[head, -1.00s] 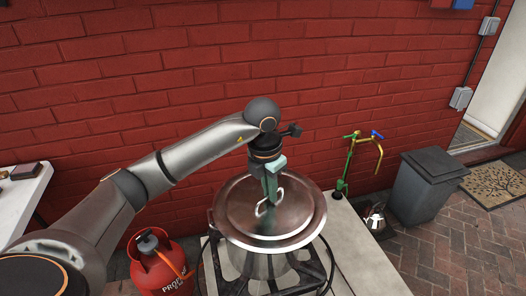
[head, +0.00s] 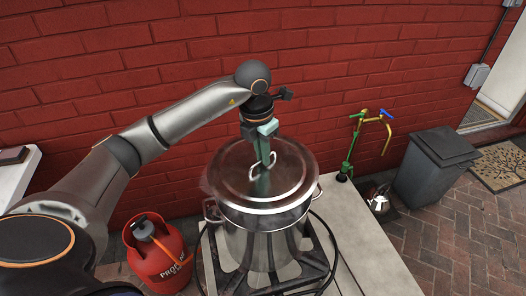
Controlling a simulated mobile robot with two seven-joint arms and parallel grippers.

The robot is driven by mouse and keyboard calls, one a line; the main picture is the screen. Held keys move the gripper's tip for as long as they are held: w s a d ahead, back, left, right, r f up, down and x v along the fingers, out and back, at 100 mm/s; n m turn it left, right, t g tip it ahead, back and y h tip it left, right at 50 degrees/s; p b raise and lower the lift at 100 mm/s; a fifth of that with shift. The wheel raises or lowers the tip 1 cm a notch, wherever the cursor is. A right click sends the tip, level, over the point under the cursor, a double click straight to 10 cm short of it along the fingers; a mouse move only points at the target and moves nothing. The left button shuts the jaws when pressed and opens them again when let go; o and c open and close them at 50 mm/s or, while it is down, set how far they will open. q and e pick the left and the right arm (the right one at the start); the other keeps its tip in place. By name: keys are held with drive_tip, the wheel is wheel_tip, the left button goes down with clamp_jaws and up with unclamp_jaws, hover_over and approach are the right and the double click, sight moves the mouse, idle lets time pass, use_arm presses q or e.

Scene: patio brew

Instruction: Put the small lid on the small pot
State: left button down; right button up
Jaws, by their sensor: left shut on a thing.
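A round steel lid (head: 232,183) with a loop handle is held by my left gripper (head: 263,162), which is shut on that handle from above. The lid's left edge looks blurred. A tall steel pot (head: 246,246) with side handles stands on a black burner frame directly below. The lid covers most of the pot's mouth in the view and sits slightly toward the wall from the pot's rim. It appears to be just above the rim; whether any edge touches is hard to tell. My right gripper is out of view.
The burner frame (head: 317,268) stands on a pale table (head: 372,245). A red gas bottle (head: 160,262) is at left, a brass tap (head: 386,128) with green pipe at right, then a grey bin (head: 431,175). A red brick wall (head: 330,60) is close behind.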

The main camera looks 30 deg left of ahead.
sight(262, 166)
use_arm(q)
wheel_tip(262, 166, down, 5)
drive_tip(key=b, duration=0.3)
drive_tip(key=shift+f+b, duration=0.65)
drive_tip(key=shift+b, duration=0.1)
drive_tip(key=shift+w+f, duration=0.1)
drive_tip(key=shift+f, duration=0.25)
drive_tip(key=shift+f+b, duration=0.6)
drive_tip(key=shift+b, duration=0.05)
drive_tip(key=c, duration=0.9)
unclamp_jaws()
